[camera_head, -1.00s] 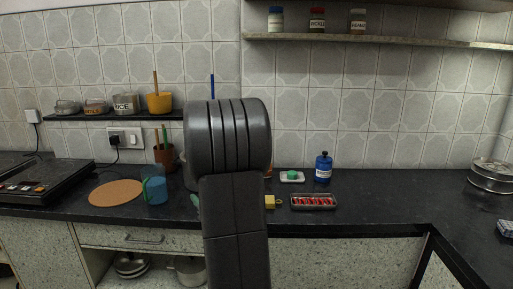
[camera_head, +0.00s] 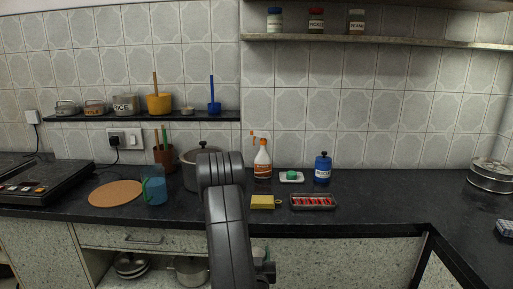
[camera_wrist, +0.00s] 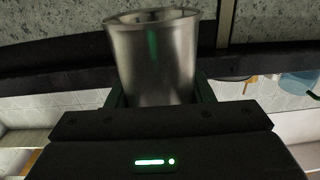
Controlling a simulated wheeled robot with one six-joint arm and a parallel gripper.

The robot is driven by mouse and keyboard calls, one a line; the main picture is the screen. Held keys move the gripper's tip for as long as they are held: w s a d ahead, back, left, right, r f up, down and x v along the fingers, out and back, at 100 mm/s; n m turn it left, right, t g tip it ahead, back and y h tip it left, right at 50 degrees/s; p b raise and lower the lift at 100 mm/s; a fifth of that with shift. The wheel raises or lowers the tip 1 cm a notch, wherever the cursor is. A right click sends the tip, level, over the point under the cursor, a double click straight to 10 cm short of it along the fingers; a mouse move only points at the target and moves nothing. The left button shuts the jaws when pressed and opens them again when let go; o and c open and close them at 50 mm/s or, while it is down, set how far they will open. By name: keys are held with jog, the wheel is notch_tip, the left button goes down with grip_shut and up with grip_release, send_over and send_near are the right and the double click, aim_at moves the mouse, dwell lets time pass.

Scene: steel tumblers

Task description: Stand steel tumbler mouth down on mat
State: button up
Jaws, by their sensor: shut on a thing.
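A steel tumbler (camera_wrist: 155,58) is held in my gripper (camera_wrist: 160,92), seen in the wrist view with a finger on each side of it. Its wide open rim is at the top of that view, on the same side as the cabinet fronts, so its mouth points downward. Its narrower end lies between the fingers and is partly hidden. A round cork mat (camera_head: 116,193) lies bare on the counter at the left in the head view. My arm stands in the middle of that view, well right of the mat, and the tumbler cannot be made out there.
On the dark counter (camera_head: 420,205), a blue jug (camera_head: 155,188) stands just right of the mat and a black stove (camera_head: 45,182) left of it. A steel pot (camera_head: 190,168), spray bottle (camera_head: 262,160), yellow sponge (camera_head: 262,202) and red-filled tray (camera_head: 313,202) are further right.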

aim_at(257, 254)
notch_tip(257, 254, up, 9)
jog(key=w+p, duration=0.3)
jog(key=p, duration=1)
jog(key=s+f, duration=0.4)
jog(key=f, duration=0.1)
jog(key=shift+s+a+f, duration=0.1)
jog(key=shift+s+f, duration=0.15)
jog(key=shift+f, duration=0.05)
jog(key=shift+s+f, duration=0.4)
jog(key=shift+s, duration=0.05)
